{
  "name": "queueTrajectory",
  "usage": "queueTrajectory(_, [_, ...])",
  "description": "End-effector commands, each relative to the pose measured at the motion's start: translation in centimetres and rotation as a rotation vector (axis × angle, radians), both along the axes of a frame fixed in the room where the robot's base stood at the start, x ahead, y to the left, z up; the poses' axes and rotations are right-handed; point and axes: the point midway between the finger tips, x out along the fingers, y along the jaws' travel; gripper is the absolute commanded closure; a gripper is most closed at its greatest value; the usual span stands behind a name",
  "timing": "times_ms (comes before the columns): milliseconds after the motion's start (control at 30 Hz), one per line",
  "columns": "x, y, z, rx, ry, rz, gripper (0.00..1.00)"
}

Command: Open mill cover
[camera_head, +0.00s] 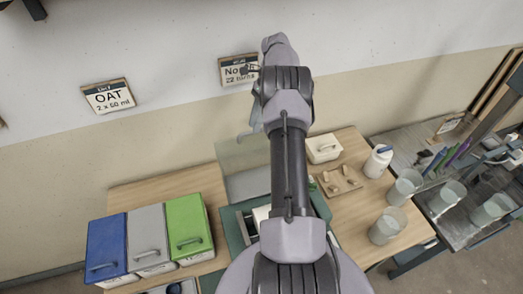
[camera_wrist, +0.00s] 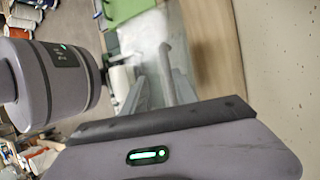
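The mill (camera_head: 233,226) is a teal-based unit on the wooden table, largely hidden behind my arm in the head view. A clear panel (camera_head: 238,156), which looks like its cover, stands raised at the mill's back, against the wall side. The clear panel also shows in the wrist view (camera_wrist: 150,62), close in front of my wrist. My gripper (camera_head: 252,128) is near the top edge of the panel in the head view, mostly hidden by my arm. Whether its fingers touch the panel or hold it is not clear.
Blue (camera_head: 107,243), grey (camera_head: 147,233) and green (camera_head: 188,225) lidded bins stand at the left. At the right are a white box (camera_head: 323,148), a wooden tray (camera_head: 340,182), a white jug (camera_head: 378,161) and several translucent buckets (camera_head: 387,226). The wall is close behind the table.

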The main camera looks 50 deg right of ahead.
Motion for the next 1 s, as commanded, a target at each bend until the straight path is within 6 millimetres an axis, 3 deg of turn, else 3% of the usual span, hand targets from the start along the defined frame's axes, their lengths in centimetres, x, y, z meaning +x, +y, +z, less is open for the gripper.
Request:
queueTrajectory(267, [-2.8,2.8,0.3,-0.001,0.000,-0.002,0.66])
queueTrajectory(600, [-8.7,8.5,0.5,0.006,0.005,-0.001,0.66])
queueTrajectory(800, [-10.0,10.1,0.7,0.010,0.003,0.000,0.70])
queueTrajectory(1000, [-10.1,10.2,0.6,0.011,0.003,0.000,0.70])
